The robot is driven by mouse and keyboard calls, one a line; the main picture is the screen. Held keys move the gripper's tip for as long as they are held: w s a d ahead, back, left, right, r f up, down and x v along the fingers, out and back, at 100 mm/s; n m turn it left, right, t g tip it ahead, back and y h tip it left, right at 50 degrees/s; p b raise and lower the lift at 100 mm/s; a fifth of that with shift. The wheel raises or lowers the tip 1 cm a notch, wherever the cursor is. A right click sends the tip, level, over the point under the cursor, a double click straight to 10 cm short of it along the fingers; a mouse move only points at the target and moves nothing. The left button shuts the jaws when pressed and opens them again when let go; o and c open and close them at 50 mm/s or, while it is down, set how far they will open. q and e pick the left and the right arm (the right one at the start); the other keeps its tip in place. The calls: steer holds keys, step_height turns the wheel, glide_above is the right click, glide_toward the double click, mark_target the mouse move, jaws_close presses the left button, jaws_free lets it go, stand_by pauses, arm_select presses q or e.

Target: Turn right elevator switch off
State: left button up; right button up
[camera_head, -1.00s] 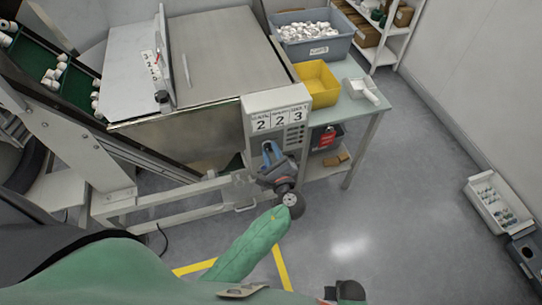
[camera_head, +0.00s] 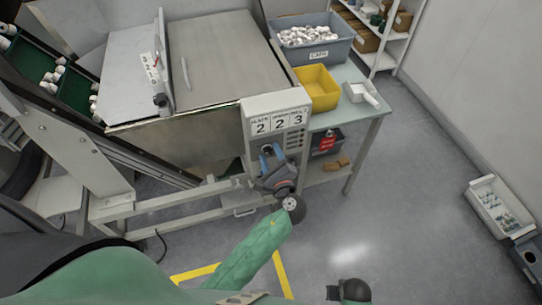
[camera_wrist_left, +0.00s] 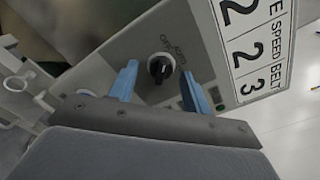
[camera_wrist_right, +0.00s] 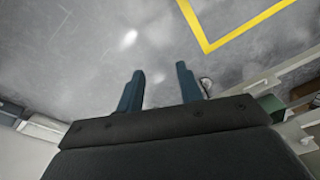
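The elevator control box (camera_head: 277,120) shows the digits 2, 2, 3 on its front. In the left wrist view a black rotary switch (camera_wrist_left: 161,67) sits on the grey panel, with lettering around it. My left gripper (camera_head: 272,158) is at the lower left of the box. Its blue fingers (camera_wrist_left: 160,84) are open, one on each side of the switch, with a gap to it. Whether they touch the panel I cannot tell. My right gripper (camera_wrist_right: 159,82) is open and empty above the bare floor; in the head view only part of the right arm shows at the bottom.
A table (camera_head: 352,120) stands right of the box, with a yellow bin (camera_head: 317,88), a grey bin of white caps (camera_head: 314,50) and a white scoop (camera_head: 361,92). A metal hopper lies behind the box.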

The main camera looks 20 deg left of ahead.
arm_select(q)
steer(key=b+v, duration=0.2)
steer(key=v, duration=0.5)
steer(key=shift+s+d, duration=0.25)
steer(key=shift+s, duration=0.1)
arm_select(e)
step_height(320, 180, up, 11)
steer(key=shift+w+a+f, duration=0.2)
steer(key=shift+w+a, duration=0.05)
steer(key=shift+w, duration=0.05)
arm_select(q)
steer(key=shift+n, duration=0.3)
arm_select(e)
steer(key=shift+s, duration=0.1)
